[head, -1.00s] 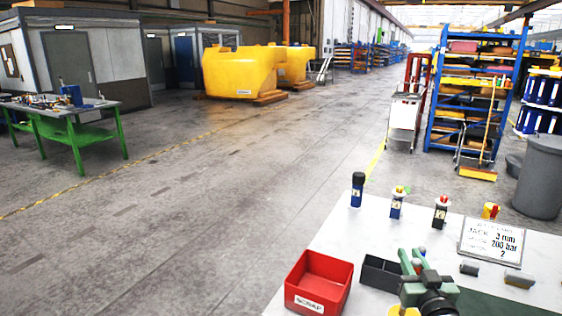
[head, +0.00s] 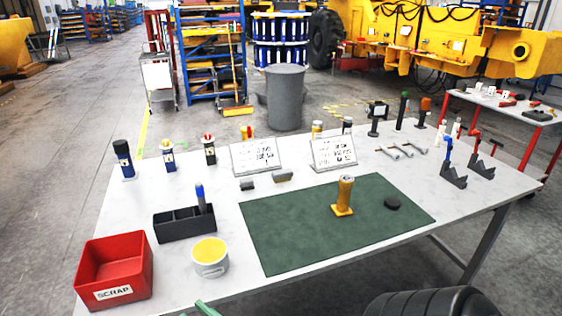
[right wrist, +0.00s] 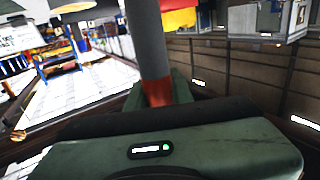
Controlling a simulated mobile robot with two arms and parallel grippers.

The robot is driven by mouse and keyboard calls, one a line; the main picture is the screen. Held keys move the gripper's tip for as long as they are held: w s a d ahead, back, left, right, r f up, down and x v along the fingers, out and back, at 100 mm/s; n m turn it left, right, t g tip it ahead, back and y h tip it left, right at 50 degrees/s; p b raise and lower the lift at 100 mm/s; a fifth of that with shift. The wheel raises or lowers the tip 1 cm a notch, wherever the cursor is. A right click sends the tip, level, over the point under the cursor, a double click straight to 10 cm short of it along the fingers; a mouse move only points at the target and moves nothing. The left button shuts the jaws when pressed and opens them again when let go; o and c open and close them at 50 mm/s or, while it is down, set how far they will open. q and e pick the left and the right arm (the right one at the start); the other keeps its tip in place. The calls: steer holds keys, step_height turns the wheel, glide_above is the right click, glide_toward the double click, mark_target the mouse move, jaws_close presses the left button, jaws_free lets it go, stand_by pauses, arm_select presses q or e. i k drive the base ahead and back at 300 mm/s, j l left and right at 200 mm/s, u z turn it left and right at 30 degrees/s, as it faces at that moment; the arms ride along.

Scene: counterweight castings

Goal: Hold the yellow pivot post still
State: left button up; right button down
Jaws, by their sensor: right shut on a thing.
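The yellow pivot post (head: 344,194) stands upright on its square foot on the green mat (head: 285,228) in the head view. No gripper touches it there. A green tip (head: 206,308), apparently of my left gripper, just shows at the bottom edge, well left of the post; its jaws are cut off. My right gripper (right wrist: 158,98) shows in the right wrist view, shut on a grey rod (right wrist: 146,40) with a red band at the fingers. The rod's far end is outside the picture.
A black puck (head: 392,203) lies right of the post. A red scrap bin (head: 113,292), a black divided box (head: 184,228) and a yellow-topped tub (head: 210,262) stand left. Sign cards (head: 256,156) and tools line the back. The mat is otherwise clear.

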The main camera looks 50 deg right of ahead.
mark_target(342, 209)
steer(key=z, duration=2.1)
